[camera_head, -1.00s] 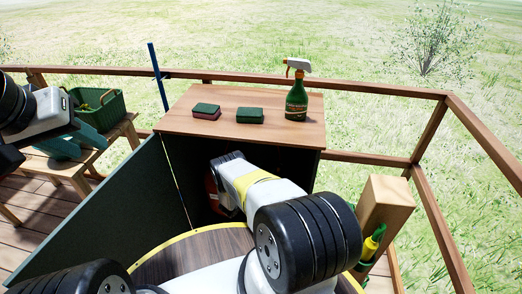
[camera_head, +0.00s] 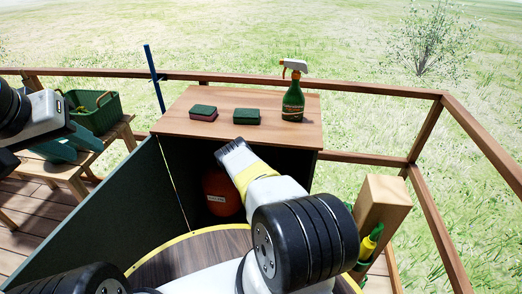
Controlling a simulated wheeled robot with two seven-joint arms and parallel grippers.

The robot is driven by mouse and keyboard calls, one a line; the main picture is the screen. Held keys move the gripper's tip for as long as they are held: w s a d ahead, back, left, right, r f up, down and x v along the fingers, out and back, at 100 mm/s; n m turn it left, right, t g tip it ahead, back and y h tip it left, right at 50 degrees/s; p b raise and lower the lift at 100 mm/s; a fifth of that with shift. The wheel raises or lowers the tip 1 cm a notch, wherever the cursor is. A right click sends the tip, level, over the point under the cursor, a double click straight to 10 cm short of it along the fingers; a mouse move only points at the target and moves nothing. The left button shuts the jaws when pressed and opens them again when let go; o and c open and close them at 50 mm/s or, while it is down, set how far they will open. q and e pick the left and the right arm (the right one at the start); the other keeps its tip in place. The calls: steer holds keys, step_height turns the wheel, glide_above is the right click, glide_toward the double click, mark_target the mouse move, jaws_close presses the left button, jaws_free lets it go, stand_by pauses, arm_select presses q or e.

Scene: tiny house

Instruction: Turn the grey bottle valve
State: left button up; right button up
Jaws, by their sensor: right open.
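An orange-red gas bottle (camera_head: 222,197) with a small pale label stands inside the open dark cabinet. Its top and the grey valve are hidden behind my right gripper and wrist. My right gripper (camera_head: 230,151) reaches into the cabinet opening, above the bottle and just below the wooden top's front edge. It is open, though its fingers look close together from here, and I see nothing between them. Whether it touches the valve cannot be told. Part of my left arm shows at the left edge; its gripper fingers are not visible.
The cabinet top (camera_head: 181,124) holds two sponges (camera_head: 203,113) (camera_head: 246,117) and a green spray bottle (camera_head: 293,103). The open cabinet door (camera_head: 110,222) stands on the left. A wooden post (camera_head: 381,215) is on the right. A green basket (camera_head: 92,110) sits on a bench at left.

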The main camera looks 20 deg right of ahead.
steer(key=shift+w+d, duration=0.25)
steer(key=shift+w, duration=0.1)
jaws_close()
steer(key=shift+m+g+h, duration=0.3)
steer(key=shift+m+h, duration=0.1)
steer(key=m+g+h, duration=0.3)
steer(key=g, duration=0.1)
steer(key=shift+h, duration=0.3)
steer(key=shift+s+m+g+h, duration=0.1)
steer(key=shift+m+g+h, duration=1)
steer(key=shift+m+g, duration=1)
steer(key=shift+g, duration=0.7)
